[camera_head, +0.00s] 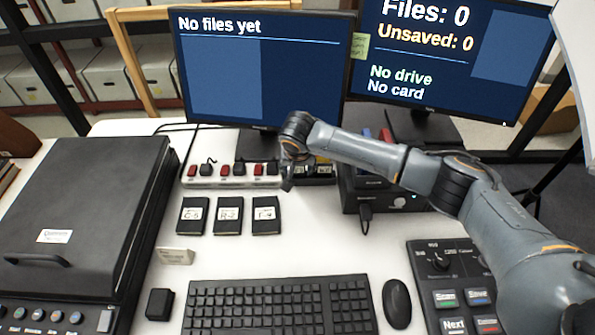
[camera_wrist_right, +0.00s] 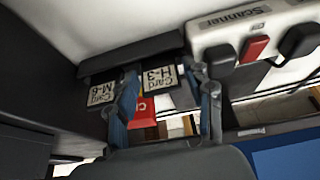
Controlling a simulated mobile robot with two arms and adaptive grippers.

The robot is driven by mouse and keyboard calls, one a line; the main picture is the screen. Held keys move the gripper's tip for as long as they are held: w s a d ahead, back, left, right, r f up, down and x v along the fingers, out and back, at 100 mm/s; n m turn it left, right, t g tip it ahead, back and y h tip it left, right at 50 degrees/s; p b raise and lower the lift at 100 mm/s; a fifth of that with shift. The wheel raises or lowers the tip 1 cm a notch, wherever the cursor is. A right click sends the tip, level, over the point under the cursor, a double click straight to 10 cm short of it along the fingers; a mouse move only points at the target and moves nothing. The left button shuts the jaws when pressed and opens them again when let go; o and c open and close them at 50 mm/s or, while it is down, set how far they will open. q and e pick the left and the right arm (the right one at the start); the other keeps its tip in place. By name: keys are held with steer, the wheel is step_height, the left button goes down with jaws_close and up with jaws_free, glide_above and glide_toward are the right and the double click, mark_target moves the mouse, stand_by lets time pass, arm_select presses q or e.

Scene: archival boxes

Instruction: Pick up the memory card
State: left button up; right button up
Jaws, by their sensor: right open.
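In the right wrist view, a card labelled H-3 (camera_wrist_right: 160,86) and a card labelled M-6 (camera_wrist_right: 101,94) sit side by side in a dark holder (camera_wrist_right: 120,62). A red piece (camera_wrist_right: 142,112) shows just below them. My right gripper (camera_head: 287,184) is over the back of the desk, by the power strip. Its two fingers also show in the right wrist view (camera_wrist_right: 168,92), apart, with the H-3 card seen between them. I cannot tell whether they touch it. In the head view, the arm and gripper partly hide the holder area. My left gripper is not in view.
A power strip (camera_head: 206,183) lies behind three black labelled pieces (camera_head: 228,215). A black box (camera_head: 370,200) with a plug stands right of the gripper. Two monitors (camera_head: 262,70) stand behind, a scanner (camera_head: 80,220) left, and a keyboard (camera_head: 280,305) and mouse (camera_head: 396,303) in front.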

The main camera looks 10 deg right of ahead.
steer(key=c, duration=0.6)
steer(key=shift+r, duration=0.1)
steer(key=shift+c, duration=0.2)
